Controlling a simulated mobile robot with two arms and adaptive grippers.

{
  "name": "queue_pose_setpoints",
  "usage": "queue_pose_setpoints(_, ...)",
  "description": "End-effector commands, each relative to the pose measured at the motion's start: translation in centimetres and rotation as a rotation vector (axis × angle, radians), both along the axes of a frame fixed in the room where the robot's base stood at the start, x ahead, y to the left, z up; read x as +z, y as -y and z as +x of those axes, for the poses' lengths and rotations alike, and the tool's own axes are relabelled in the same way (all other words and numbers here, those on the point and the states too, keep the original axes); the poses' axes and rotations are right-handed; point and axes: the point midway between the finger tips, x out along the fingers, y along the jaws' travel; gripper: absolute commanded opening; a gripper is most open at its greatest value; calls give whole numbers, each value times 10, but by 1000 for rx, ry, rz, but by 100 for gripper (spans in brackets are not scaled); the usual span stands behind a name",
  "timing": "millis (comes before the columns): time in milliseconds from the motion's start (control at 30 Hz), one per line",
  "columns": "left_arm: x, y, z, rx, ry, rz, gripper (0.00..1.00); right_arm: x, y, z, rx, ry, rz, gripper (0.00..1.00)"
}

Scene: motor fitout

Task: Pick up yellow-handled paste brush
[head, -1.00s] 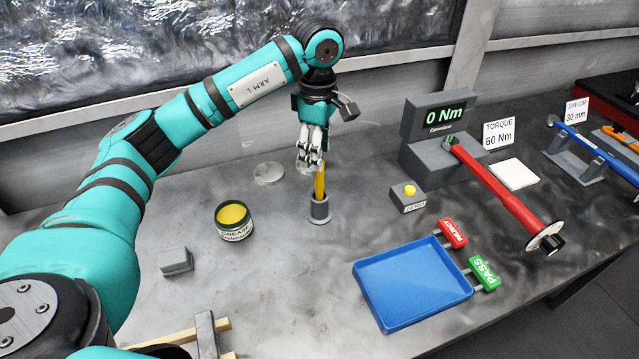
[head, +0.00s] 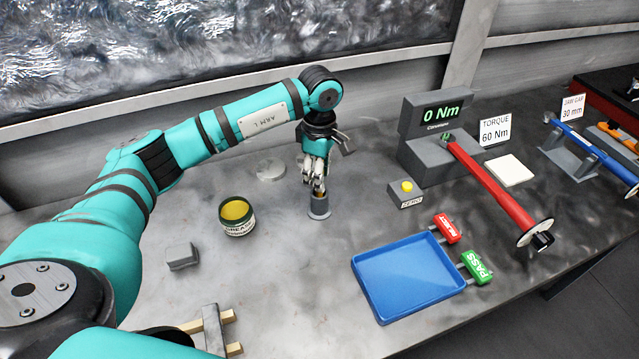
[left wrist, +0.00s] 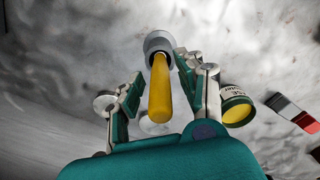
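The yellow-handled paste brush (left wrist: 160,92) stands in a small grey holder (head: 319,208) on the bench, handle up. The holder also shows in the left wrist view (left wrist: 158,42). The brush's lower end is hidden inside it. My left gripper (head: 317,180) points down just above the holder and hides most of the handle in the head view. In the left wrist view my left gripper (left wrist: 160,68) is open, one finger on each side of the handle, with visible gaps. My right gripper is in neither view.
A grease tin (head: 237,217) stands left of the holder, and a grey block (head: 182,257) lies nearer. To the right are a zero button box (head: 405,194), a blue tray (head: 408,278) and a torque tester (head: 430,150) with a red wrench (head: 490,185). Bare bench surrounds the holder.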

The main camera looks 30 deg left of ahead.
Motion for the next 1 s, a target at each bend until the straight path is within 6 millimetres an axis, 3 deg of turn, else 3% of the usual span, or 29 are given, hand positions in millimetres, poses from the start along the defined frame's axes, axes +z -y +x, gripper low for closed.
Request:
queue_pose_setpoints(33,0,0,0,0,0,0,29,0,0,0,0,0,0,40)
queue_pose_setpoints(267,1,0,0,0,0,0,0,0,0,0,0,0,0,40)
queue_pose_setpoints(633,8,0,1,1,4,0,0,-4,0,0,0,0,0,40)
queue_pose_setpoints(1000,77,0,1,1,5,-1,0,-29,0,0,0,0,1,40)
